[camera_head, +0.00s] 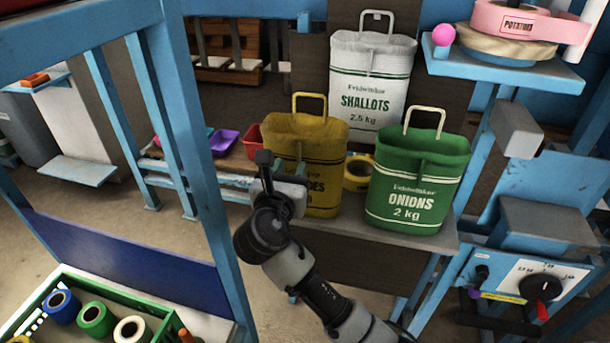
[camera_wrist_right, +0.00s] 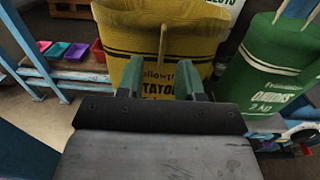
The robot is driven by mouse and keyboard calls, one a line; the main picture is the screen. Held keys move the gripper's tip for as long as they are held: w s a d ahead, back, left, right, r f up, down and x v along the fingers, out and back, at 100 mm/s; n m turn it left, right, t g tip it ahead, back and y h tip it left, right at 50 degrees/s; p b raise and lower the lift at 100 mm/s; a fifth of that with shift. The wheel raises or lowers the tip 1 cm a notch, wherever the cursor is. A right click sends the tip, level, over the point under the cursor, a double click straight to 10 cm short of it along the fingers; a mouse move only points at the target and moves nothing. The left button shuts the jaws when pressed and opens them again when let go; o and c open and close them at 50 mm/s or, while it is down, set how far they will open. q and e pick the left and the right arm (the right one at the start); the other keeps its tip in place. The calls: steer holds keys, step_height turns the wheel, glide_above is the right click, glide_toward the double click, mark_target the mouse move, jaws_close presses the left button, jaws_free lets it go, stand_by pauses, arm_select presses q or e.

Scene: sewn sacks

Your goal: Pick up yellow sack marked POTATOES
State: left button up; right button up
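The yellow sack marked POTATOES (camera_head: 322,150) stands upright on a shelf, its handle loop raised. Part of its label is hidden behind my right gripper (camera_head: 266,165). In the right wrist view the yellow sack (camera_wrist_right: 160,45) fills the upper middle, with "TATO" readable between the fingers. My right gripper (camera_wrist_right: 160,78) is open, its two fingers apart in front of the sack's label side. I cannot tell whether the fingertips touch the sack. My left gripper is not in view.
A green ONIONS sack (camera_head: 418,180) stands to the right, a white SHALLOTS sack (camera_head: 370,80) behind. A yellow tape roll (camera_head: 357,172) sits between yellow and green sacks. Small coloured trays (camera_head: 224,142) lie left. A blue post (camera_head: 190,150) rises left of my arm.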

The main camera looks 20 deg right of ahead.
mark_target(297, 156)
steer(key=x, duration=0.4)
steer(key=shift+w+d, duration=0.1)
steer(key=shift+d, duration=0.15)
steer(key=shift+c, duration=0.4)
jaws_close()
